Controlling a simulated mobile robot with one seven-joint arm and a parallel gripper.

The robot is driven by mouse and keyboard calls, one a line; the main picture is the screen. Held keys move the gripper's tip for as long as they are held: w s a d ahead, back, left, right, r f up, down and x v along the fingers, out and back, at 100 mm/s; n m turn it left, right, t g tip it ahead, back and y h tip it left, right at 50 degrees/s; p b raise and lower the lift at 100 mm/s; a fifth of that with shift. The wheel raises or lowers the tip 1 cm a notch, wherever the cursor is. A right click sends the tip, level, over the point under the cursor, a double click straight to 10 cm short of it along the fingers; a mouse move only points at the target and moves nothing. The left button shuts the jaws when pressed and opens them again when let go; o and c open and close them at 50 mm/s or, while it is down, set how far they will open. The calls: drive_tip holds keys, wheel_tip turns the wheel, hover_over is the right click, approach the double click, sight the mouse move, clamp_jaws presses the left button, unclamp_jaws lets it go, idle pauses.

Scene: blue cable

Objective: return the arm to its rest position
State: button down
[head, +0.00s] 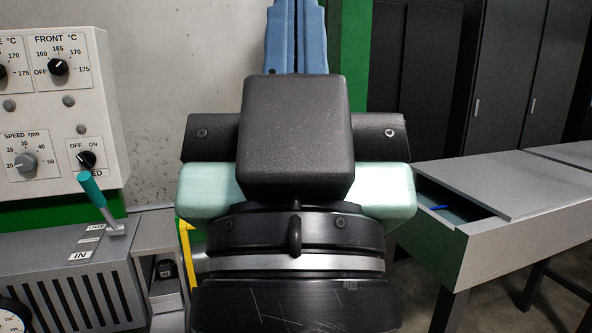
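My arm's end fills the middle of the head view, with a black boxy housing and a pale green band across it. My gripper (297,38) shows behind it as two blue finger parts side by side, pointing up, with a narrow dark slit between them. Their tips are cut off by the top edge, so I cannot tell whether they are open or shut, or hold anything. A small piece of blue cable (439,207) shows inside the open compartment of the grey bench at right; the rest of it is hidden.
A control panel (95,110) with several knobs stands at left, above a grey machine with a teal-handled lever (92,188). The grey bench (480,240) is close on the right. Dark cabinets (505,85) stand behind it. A bare wall (185,60) is behind my arm.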

wheel_tip(320, 180, up, 15)
drive_tip(key=p, duration=1.2)
drive_tip(key=shift+f, duration=0.1)
